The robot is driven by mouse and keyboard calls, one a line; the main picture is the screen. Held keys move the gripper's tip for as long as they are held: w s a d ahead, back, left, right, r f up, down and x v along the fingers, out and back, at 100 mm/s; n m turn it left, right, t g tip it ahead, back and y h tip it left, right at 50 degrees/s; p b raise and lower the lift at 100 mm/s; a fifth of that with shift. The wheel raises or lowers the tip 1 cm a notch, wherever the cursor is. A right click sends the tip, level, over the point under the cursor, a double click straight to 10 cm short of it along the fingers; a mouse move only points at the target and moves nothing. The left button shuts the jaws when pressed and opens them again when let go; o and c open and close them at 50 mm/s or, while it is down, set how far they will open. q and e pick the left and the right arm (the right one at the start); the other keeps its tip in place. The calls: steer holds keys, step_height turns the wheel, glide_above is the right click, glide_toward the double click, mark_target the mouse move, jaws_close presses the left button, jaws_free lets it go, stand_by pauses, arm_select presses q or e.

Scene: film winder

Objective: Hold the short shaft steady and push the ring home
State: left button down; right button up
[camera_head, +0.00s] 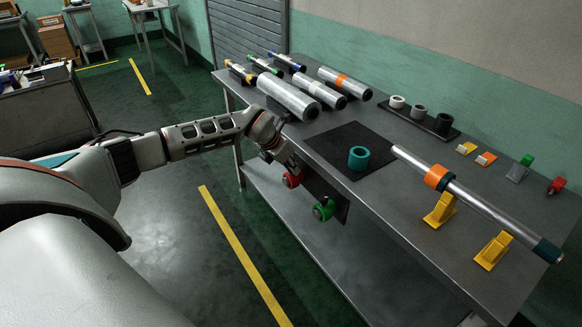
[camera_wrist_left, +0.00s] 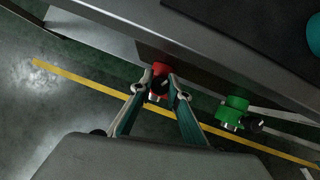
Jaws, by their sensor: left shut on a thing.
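A silver shaft (camera_head: 490,208) with a dark teal end lies over two yellow stands (camera_head: 439,210) on the right of the bench. An orange ring (camera_head: 437,177) sits around it near its left end. A loose teal ring (camera_head: 358,157) stands on a black mat (camera_head: 338,139). My left gripper (camera_head: 289,174) is at the bench's front edge, away from shaft and rings. In the left wrist view its fingers (camera_wrist_left: 163,88) are shut on a red knob (camera_wrist_left: 159,70), which also shows in the head view (camera_head: 292,181). My right gripper is out of view.
A green knob (camera_head: 324,210) is beside the red one on the bench front. Several silver rolls (camera_head: 289,97) lie at the back left. White, grey and black rings stand on a dark tray (camera_head: 440,127). Small coloured blocks (camera_head: 466,148) sit at the right.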

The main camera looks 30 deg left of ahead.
arm_select(q)
steer(key=shift+s+a, duration=0.2)
steer(key=shift+s, duration=0.15)
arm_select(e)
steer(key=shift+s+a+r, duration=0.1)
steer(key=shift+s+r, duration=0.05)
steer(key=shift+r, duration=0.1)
arm_select(q)
steer(key=shift+s+a+p, duration=0.2)
steer(key=shift+s+p, duration=0.35)
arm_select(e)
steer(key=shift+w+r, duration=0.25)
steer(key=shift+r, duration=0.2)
arm_select(q)
steer(key=shift+s+a, duration=0.2)
steer(key=shift+s, duration=0.25)
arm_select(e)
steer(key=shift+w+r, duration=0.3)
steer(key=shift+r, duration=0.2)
arm_select(q)
steer(key=shift+s+p, duration=0.1)
steer(key=shift+p, duration=0.2)
